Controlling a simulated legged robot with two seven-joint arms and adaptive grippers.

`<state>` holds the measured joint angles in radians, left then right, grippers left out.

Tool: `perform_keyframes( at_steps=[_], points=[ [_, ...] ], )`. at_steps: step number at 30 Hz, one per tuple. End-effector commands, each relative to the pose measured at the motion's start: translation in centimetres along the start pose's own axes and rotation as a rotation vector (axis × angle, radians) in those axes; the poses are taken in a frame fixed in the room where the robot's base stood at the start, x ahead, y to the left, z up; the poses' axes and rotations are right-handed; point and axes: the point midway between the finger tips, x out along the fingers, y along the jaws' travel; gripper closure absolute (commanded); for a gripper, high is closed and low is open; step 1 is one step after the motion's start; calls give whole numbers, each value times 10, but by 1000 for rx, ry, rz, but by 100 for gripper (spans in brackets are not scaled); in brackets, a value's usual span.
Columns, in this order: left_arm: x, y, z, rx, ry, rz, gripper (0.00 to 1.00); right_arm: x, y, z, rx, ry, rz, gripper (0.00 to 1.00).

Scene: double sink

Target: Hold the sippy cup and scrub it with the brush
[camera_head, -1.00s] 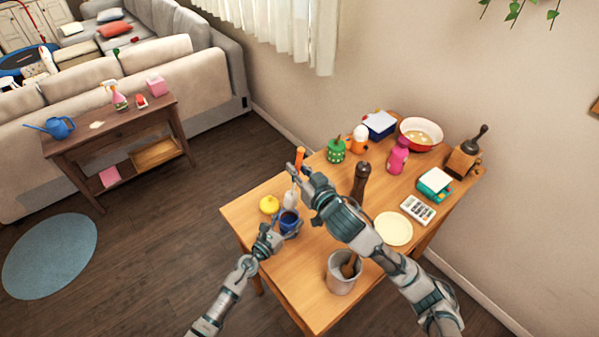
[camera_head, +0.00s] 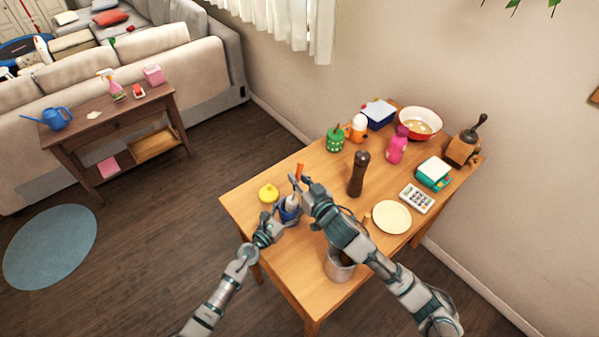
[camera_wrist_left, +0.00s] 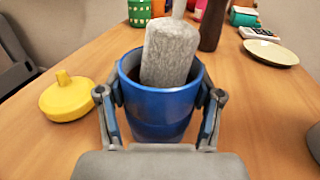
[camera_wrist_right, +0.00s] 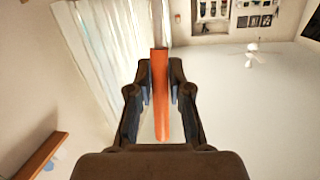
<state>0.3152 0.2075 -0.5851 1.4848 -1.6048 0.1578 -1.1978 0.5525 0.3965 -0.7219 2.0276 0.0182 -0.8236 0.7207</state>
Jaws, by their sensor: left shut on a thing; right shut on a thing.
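The blue sippy cup (camera_wrist_left: 160,112) stands open-topped on the wooden table in the left wrist view. My left gripper (camera_wrist_left: 160,100) is shut on the cup, one finger on each side; it also shows in the head view (camera_head: 274,222). The brush's grey-white head (camera_wrist_left: 170,52) dips into the mouth of the cup, and its lower end is hidden by the rim. My right gripper (camera_wrist_right: 159,95) is shut on the brush's orange handle (camera_wrist_right: 160,92), above the cup. The yellow lid (camera_wrist_left: 68,98) with a spout lies on the table left of the cup.
A brown pepper mill (camera_head: 357,175), a cream plate (camera_head: 392,217) and a grey pot (camera_head: 340,268) stand near my right arm. The table's left front edge is clear.

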Motion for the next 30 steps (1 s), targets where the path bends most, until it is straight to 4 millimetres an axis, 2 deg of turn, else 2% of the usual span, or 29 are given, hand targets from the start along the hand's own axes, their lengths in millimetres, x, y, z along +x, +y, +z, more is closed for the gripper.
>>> perform_keyframes(
  at_steps=[9, 15, 30],
  points=[
    [0, 0, -4, -1, 7, 1, 73, 4, 5, 29, 1, -3, 3, 100],
    [0, 0, -4, -1, 7, 1, 73, 6, 6, 39, -1, -2, 4, 100],
    [-1, 1, -4, 0, 7, 2, 73, 6, 5, 43, -1, 0, 2, 100]
  ],
)
